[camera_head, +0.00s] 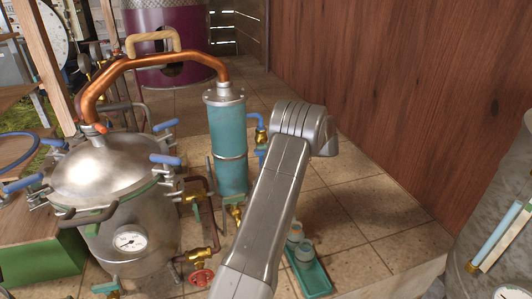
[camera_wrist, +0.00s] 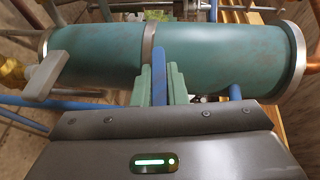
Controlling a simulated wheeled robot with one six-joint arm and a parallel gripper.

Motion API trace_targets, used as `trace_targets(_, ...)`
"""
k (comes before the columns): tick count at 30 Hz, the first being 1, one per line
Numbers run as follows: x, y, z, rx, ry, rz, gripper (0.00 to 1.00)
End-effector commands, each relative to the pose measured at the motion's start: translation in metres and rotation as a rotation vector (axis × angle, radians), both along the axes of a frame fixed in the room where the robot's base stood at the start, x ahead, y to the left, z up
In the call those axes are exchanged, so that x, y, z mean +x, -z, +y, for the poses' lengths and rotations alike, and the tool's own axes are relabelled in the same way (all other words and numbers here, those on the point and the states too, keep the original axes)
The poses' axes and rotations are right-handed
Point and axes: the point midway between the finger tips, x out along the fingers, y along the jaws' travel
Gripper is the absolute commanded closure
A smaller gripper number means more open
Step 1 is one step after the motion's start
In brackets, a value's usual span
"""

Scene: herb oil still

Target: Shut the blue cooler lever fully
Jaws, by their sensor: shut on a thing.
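The teal cooler (camera_head: 229,145) stands upright behind the pot still, with a metal band round its middle. In the wrist view the cooler (camera_wrist: 215,55) lies sideways across the picture. My gripper (camera_wrist: 159,84) has its green fingers shut on the blue lever (camera_wrist: 158,72), which sticks up between them in front of the cooler, near the band. How far the lever is turned I cannot tell. In the head view my grey arm reaches up to the right of the cooler and hides the gripper and most of the lever.
The steel pot (camera_head: 110,190) with blue clamp handles stands left, joined to the cooler by a copper pipe (camera_head: 155,62). A green tray (camera_head: 310,275) with small jars sits on the tiles right of my arm. A wooden wall (camera_head: 400,90) closes the right side.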

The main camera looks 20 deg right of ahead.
Motion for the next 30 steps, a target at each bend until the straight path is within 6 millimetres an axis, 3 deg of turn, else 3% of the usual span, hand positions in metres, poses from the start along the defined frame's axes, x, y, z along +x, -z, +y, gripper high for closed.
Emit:
trace_targets(12,-0.0005,0.0006,-0.0005,0.176,0.001,-0.008,1.0)
trace_targets(28,-0.0004,0.0,0.0001,0.199,0.001,-0.009,1.0)
trace_targets(29,-0.0004,0.0,0.0001,0.199,0.001,-0.009,0.83)
trace_targets(30,-0.0004,0.0,0.0002,0.199,0.001,-0.009,0.75)
